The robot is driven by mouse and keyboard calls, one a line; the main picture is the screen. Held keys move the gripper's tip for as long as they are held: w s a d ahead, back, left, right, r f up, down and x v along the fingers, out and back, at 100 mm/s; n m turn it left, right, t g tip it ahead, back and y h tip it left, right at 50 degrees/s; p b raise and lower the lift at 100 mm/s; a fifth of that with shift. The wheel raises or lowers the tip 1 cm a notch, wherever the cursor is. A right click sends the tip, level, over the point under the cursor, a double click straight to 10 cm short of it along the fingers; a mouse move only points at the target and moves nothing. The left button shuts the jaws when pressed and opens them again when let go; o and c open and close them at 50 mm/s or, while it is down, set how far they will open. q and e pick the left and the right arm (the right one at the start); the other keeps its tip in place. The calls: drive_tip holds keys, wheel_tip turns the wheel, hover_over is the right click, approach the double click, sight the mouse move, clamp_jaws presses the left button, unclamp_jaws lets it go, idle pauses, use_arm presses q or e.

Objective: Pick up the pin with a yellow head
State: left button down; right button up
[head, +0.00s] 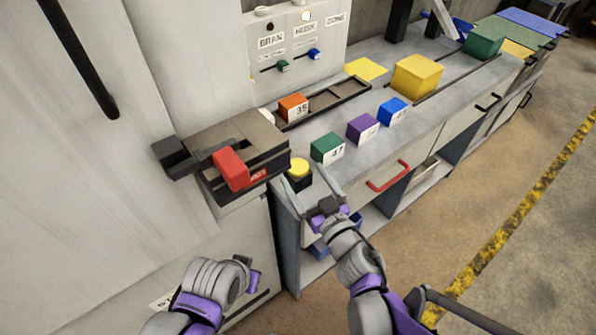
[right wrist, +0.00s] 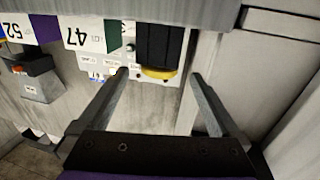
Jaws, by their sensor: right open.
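The pin with a yellow head (head: 299,169) stands upright at the near left corner of the grey counter, with a dark body below its yellow top. In the right wrist view its black body and yellow head (right wrist: 160,73) show between my fingertips. My right gripper (head: 313,182) is open and empty, its two fingers reaching toward the pin; in the right wrist view (right wrist: 160,76) there is a gap on both sides of the pin. Whether the fingers are level with it in depth is unclear. My left gripper (head: 247,274) is low at left, its jaws unclear.
Close by on the counter (head: 430,105) are green (head: 326,147), purple (head: 362,127), blue (head: 392,111) and orange (head: 293,107) labelled blocks. A dark box with a red handle (head: 231,168) stands left of the pin. A red drawer handle (head: 388,176) juts from the counter front.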

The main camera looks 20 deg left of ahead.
sight(303, 175)
drive_tip(key=x, duration=0.4)
drive_tip(key=shift+w+a+f, duration=0.1)
drive_tip(key=shift+w+a, duration=0.1)
drive_tip(key=shift+w, duration=0.1)
drive_tip(key=shift+c, duration=0.3)
clamp_jaws()
